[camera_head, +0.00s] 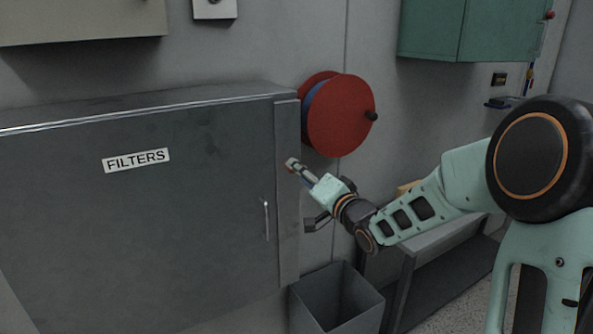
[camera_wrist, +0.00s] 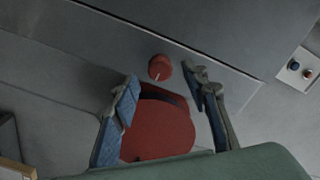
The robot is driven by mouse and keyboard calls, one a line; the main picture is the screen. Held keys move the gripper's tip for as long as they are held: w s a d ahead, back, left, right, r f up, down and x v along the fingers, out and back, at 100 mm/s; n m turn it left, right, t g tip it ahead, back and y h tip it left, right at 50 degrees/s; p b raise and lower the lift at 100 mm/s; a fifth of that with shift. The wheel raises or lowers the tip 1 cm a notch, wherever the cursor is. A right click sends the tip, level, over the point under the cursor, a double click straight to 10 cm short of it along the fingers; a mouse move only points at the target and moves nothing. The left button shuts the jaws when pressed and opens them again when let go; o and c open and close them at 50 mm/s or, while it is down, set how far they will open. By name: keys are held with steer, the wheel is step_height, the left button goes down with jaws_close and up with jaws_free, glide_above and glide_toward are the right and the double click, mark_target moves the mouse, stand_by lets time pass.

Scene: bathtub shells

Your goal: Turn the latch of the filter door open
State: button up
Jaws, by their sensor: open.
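The grey filter door (camera_head: 150,220) is a large flat panel with a FILTERS label (camera_head: 136,160) and a thin upright handle (camera_head: 266,220) near its right edge. It looks shut. A red round knob with a pale pointer line (camera_wrist: 160,67), apparently the latch, sits on the grey strip beside the door. In the head view my gripper mostly hides it. My gripper (camera_head: 301,194) is at the strip on the door's right. In the wrist view my gripper (camera_wrist: 162,80) is open, its blue-padded fingers on either side of the knob's area. Contact cannot be told.
A red hose reel (camera_head: 345,115) is on the wall behind my gripper. A grey open bin (camera_head: 337,300) stands below it, beside a grey bench (camera_head: 440,245). A green cabinet (camera_head: 470,30) hangs at upper right. A small button box (camera_wrist: 298,70) shows in the wrist view.

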steer(key=v, duration=0.8)
steer(key=shift+s+d, duration=0.25)
steer(key=shift+s, duration=0.05)
steer(key=shift+w, duration=0.15)
